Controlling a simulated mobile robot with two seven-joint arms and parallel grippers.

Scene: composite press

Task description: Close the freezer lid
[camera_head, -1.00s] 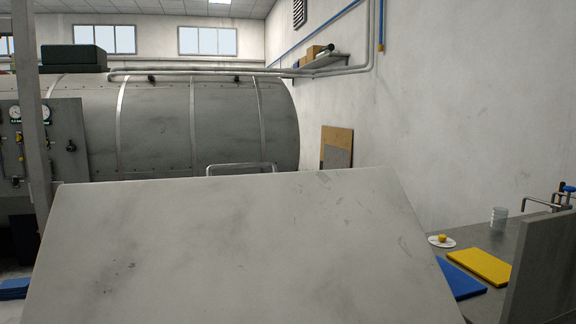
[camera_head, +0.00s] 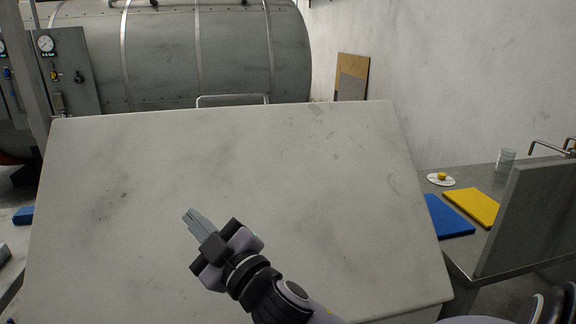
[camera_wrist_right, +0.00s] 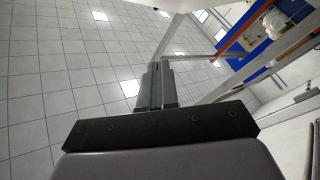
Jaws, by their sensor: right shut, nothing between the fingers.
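The freezer lid (camera_head: 240,165) is a large, pale, scuffed slab filling the middle of the head view. It looks tilted, with its far edge higher in the picture, but I cannot tell its exact angle. A metal bar handle (camera_head: 233,99) shows at its far edge. My right gripper (camera_head: 190,217) is in front of the lid's lower middle in the head view; its fingers are together and empty. I cannot tell whether it touches the lid. In the right wrist view its closed fingers (camera_wrist_right: 158,80) point up the picture. The freezer body is mostly hidden. My left gripper is not in view.
A steel table (camera_head: 460,250) stands at the right, with a blue board (camera_head: 447,216), a yellow board (camera_head: 471,207) and an upright grey panel (camera_head: 525,220). A large metal cylinder (camera_head: 230,50) stands behind the lid.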

